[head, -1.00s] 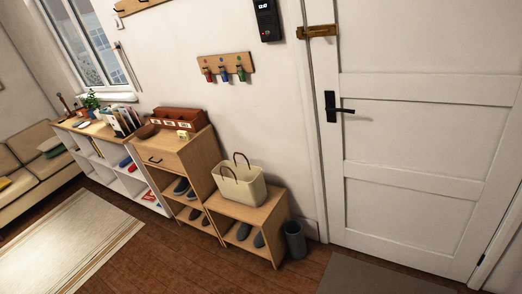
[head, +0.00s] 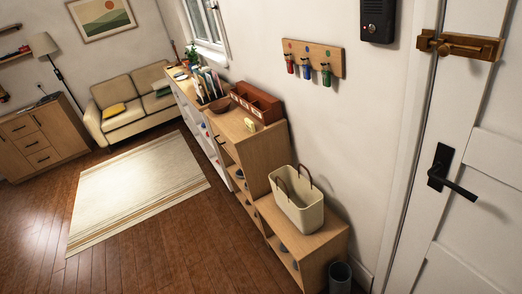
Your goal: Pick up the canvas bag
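The canvas bag (head: 299,205) is cream coloured with two brown loop handles. It stands upright and open-topped on the low wooden shoe shelf (head: 334,231), near the wall in the right half of the head view. Nothing covers it. My gripper is not in view, so its state does not show.
A taller wooden cabinet (head: 261,150) with a brown organiser (head: 257,101) stands just beyond the shelf. A dark bin (head: 340,277) stands at its near end, close to the white door (head: 463,215). The wooden floor (head: 180,250) left of the shelf is clear, with a striped rug (head: 137,190) beyond.

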